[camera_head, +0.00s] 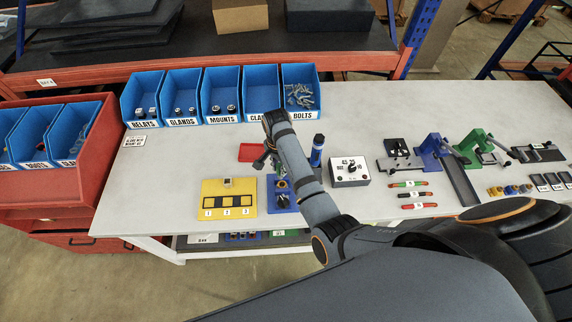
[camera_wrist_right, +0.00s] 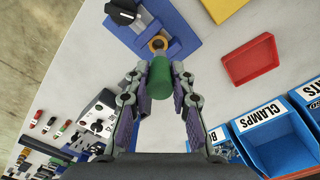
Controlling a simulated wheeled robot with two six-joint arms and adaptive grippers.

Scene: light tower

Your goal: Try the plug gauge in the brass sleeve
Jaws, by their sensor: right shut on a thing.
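My right gripper (camera_wrist_right: 161,76) is shut on the green plug gauge (camera_wrist_right: 160,80), whose green cylinder lies between its fingertips in the right wrist view. The brass sleeve (camera_wrist_right: 158,43) is a gold ring in a blue holder on a blue plate (camera_wrist_right: 184,14), just beyond the gauge's far end. Whether the gauge touches or enters the sleeve cannot be told. In the head view my right gripper (camera_head: 271,156) is over the back of the blue plate (camera_head: 272,207), partly hidden by my arm. My left gripper is not in view.
A black knob (camera_head: 283,201) is on the blue plate. A yellow board (camera_head: 240,207) lies to its left and a red tray (camera_head: 250,152) behind. A blue bottle (camera_head: 317,150) and a white dial box (camera_head: 349,172) stand right. Blue bins (camera_head: 220,85) line the back.

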